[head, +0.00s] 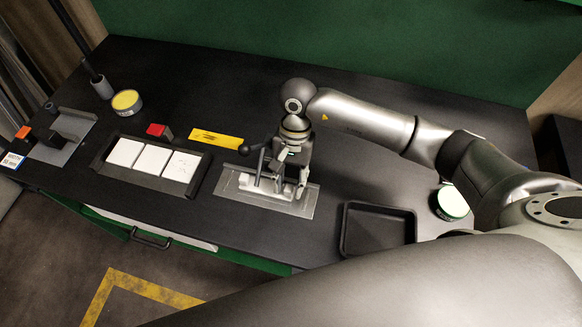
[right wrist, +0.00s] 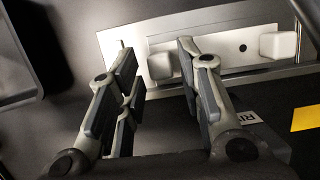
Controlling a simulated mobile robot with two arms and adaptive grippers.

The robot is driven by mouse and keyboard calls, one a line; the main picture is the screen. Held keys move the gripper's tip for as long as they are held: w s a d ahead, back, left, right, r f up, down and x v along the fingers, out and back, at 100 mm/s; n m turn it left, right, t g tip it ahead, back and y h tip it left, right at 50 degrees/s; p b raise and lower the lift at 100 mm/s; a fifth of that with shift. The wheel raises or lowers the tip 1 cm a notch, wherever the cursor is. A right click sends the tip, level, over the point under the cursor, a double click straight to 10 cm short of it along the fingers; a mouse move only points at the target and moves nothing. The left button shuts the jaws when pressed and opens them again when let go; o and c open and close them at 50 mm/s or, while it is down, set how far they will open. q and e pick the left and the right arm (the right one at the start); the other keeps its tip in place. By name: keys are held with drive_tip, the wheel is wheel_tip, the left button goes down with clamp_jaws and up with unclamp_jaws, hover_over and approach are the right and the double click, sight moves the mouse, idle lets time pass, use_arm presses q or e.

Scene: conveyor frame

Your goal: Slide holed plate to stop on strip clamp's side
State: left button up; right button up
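A flat metal base plate (head: 235,200) lies on the bench, with pale blocks (head: 288,192) and a narrow strip on it. In the right wrist view, a light metal plate with a small dark hole (right wrist: 225,52) lies between two white blocks (right wrist: 278,45). My right gripper (head: 277,180) is low over this fixture; in the right wrist view (right wrist: 156,68) its fingers stand apart, near the plate's left end. My left gripper is out of view.
A black tray (head: 347,232) lies right of the fixture. A dark knob (head: 245,150) stands close behind the fixture. Bare bench lies behind.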

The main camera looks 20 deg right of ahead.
drive_tip(key=shift+s+a+f, duration=0.1)
drive_tip(key=shift+s+f, duration=0.05)
drive_tip(key=shift+f, duration=0.55)
drive_tip(key=shift+r, duration=0.15)
drive_tip(key=shift+c, duration=1)
drive_tip(key=c, duration=0.5)
clamp_jaws()
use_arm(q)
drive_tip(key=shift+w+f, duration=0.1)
use_arm(e)
drive_tip(key=shift+s+d, duration=0.35)
drive_tip(key=shift+d, duration=0.25)
drive_tip(key=shift+s+d, duration=0.35)
drive_tip(key=shift+d, duration=0.25)
drive_tip(key=o, duration=0.9)
unclamp_jaws()
drive_tip(key=shift+o, duration=0.2)
